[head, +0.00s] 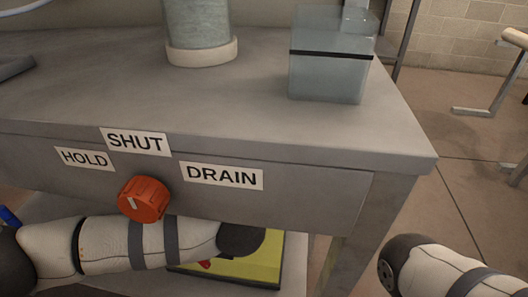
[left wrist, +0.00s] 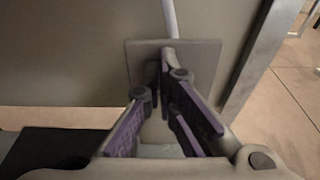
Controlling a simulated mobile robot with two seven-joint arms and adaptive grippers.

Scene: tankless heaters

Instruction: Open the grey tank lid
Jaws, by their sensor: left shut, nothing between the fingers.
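A grey box-shaped tank (head: 327,78) stands at the back right of the bench in the head view. A dark seam runs around it, and the grey lid part (head: 325,32) above the seam sits level on it. A pale upright piece rises at its top right, cut off by the frame. My left arm lies low in front of the bench in the head view, with its gripper out of sight there. In the left wrist view my left gripper (left wrist: 172,78) is shut and empty, in front of a flat grey square plate (left wrist: 205,60). My right gripper is outside both views.
A yellow-topped item (head: 255,262) is below.

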